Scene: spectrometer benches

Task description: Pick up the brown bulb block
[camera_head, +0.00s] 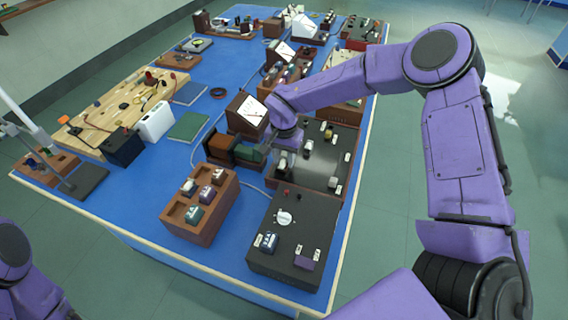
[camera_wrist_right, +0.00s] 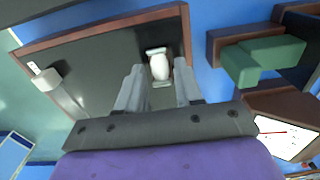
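A wooden tray (camera_head: 168,217) in the head view holds several small blocks with pale tops. Two of them look brown: one block (camera_head: 206,194) near the tray's middle and another (camera_head: 217,177) at its far right. I cannot tell for sure which is the brown bulb block. My right gripper (camera_head: 286,148) is over the left edge of a dark wood-framed panel (camera_head: 318,170), right of the tray. In the right wrist view its fingers (camera_wrist_right: 159,78) are apart, with a white bulb piece (camera_wrist_right: 159,66) showing between and just beyond the tips; contact is unclear. My left gripper is out of view.
A dark box (camera_head: 290,225) with a white dial stands in front of the panel. A wooden block with a green part (camera_head: 248,154) is left of the right gripper. A green book (camera_head: 188,127) and a wooden board (camera_head: 120,105) lie farther left. Bare blue tabletop (camera_head: 130,195) is left of the tray.

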